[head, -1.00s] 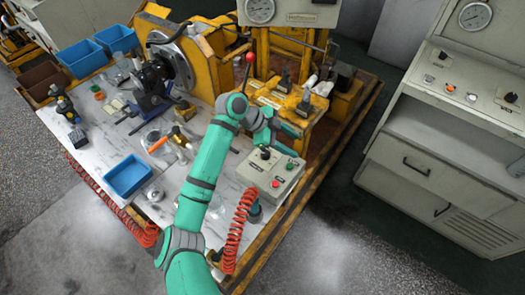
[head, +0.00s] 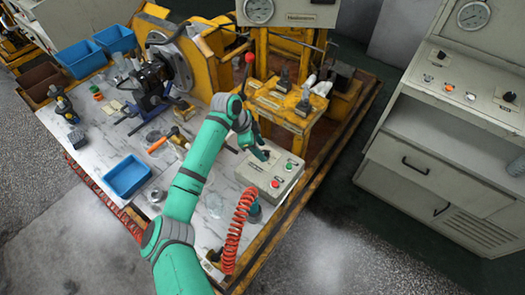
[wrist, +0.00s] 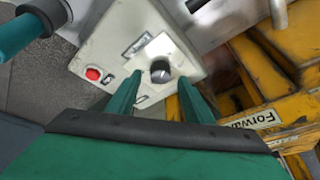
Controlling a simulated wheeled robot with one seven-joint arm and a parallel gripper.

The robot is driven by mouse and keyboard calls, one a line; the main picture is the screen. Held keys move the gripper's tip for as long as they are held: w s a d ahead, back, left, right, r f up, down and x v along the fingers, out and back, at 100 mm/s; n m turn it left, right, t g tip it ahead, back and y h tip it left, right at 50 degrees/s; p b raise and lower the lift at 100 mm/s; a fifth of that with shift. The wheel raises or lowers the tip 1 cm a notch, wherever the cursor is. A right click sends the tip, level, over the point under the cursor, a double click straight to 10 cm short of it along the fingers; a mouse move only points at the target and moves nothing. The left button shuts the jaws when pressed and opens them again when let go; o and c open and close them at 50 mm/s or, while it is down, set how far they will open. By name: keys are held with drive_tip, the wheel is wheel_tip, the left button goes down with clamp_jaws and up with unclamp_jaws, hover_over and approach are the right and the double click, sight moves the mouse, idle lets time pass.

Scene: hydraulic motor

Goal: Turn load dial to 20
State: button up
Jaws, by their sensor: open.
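The load dial is a dark round knob (wrist: 160,71) on the sloped face of a light grey control box (head: 282,187). The box also carries a red button (wrist: 93,73), and a green button (head: 289,166) shows in the head view. My gripper (wrist: 155,85) is open, its two green fingers pointing at the box, with the knob just beyond and between the fingertips in the wrist view. I cannot tell whether the fingers touch it. In the head view my gripper (head: 260,152) is over the upper part of the box and hides the knob. The dial's markings are too small to read.
A red-knobbed lever (head: 249,58) and yellow machine frame (head: 285,115) stand just behind the box. A coiled red hose (head: 238,228) is in front. A blue tray (head: 128,176) and a hammer (head: 163,140) lie on the white table to the left.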

drive_tip(key=shift+x, duration=1.15)
drive_tip(key=c, duration=1)
drive_tip(key=shift+c, duration=0.2)
drive_tip(key=shift+a+m, duration=0.15)
drive_tip(key=shift+m, duration=0.15)
drive_tip(key=shift+w, duration=0.1)
drive_tip(key=m+g, duration=0.1)
drive_tip(key=m, duration=0.3)
drive_tip(key=m+g, duration=0.1)
drive_tip(key=m, duration=0.1)
drive_tip(key=shift+w+r+g, duration=0.1)
drive_tip(key=shift+w+g, duration=0.15)
drive_tip(key=shift+g, duration=0.05)
drive_tip(key=m, duration=0.2)
drive_tip(key=m+g+y, duration=0.1)
drive_tip(key=m, duration=0.2)
drive_tip(key=shift+w+g, duration=0.15)
drive_tip(key=shift+g, duration=0.15)
